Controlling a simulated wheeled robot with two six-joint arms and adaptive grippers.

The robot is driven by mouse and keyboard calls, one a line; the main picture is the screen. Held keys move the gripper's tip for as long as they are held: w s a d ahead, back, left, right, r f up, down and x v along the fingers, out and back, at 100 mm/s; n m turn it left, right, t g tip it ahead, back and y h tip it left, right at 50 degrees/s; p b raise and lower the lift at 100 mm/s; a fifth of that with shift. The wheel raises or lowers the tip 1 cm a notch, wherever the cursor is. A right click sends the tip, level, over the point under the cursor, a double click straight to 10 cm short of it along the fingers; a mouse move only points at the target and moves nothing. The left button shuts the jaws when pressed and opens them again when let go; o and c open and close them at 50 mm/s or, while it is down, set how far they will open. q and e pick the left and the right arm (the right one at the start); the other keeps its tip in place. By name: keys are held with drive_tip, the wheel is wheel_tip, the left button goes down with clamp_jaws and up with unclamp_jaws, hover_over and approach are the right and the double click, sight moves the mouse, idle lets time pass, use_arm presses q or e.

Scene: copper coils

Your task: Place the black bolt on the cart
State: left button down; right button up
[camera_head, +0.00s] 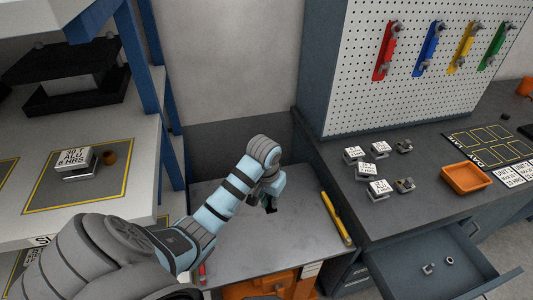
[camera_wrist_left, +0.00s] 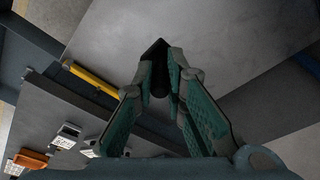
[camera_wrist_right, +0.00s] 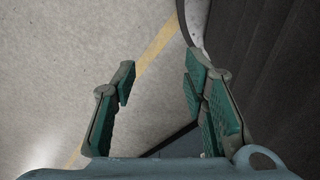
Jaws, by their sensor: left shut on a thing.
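The black bolt (camera_wrist_left: 157,66) is gripped between the fingertips of my left gripper (camera_wrist_left: 160,82) in the left wrist view. In the head view the bolt (camera_head: 271,209) is a small dark piece below my left gripper (camera_head: 268,196), over the grey top of the cart (camera_head: 300,235). I cannot tell whether the bolt touches the top. The cart has a yellow handle (camera_head: 337,219) on its right side. My right gripper (camera_wrist_right: 158,85) shows only in the right wrist view, open and empty above the floor.
A shelf (camera_head: 110,200) with a blue post stands at the left. A workbench (camera_head: 400,215) with labelled blocks, an orange tray (camera_head: 466,178) and an open drawer (camera_head: 435,268) stands at the right. The cart top around the bolt is clear.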

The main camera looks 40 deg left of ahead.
sight(270, 211)
use_arm(q)
drive_tip(key=f+b, duration=0.1)
drive_tip(key=f, duration=0.3)
drive_tip(key=w+f+b, duration=0.1)
drive_tip(key=f, duration=0.4)
drive_tip(key=w+f+b, duration=0.1)
drive_tip(key=f, duration=0.4)
drive_tip(key=shift+d+f, duration=0.15)
drive_tip(key=shift+d, duration=0.05)
drive_tip(key=f, duration=0.2)
drive_tip(key=s+f+b, duration=0.1)
drive_tip(key=f, duration=0.1)
drive_tip(key=shift+f, duration=0.3)
drive_tip(key=shift+w, duration=0.25)
drive_tip(key=c, duration=2)
unclamp_jaws()
drive_tip(key=shift+f, duration=0.1)
drive_tip(key=o, duration=0.4)
drive_tip(key=shift+s, duration=0.1)
drive_tip(key=shift+c, duration=0.2)
use_arm(e)
drive_tip(key=f, duration=0.1)
drive_tip(key=w+f, duration=0.1)
drive_tip(key=f, duration=0.1)
drive_tip(key=w+f, duration=0.1)
drive_tip(key=f, duration=0.1)
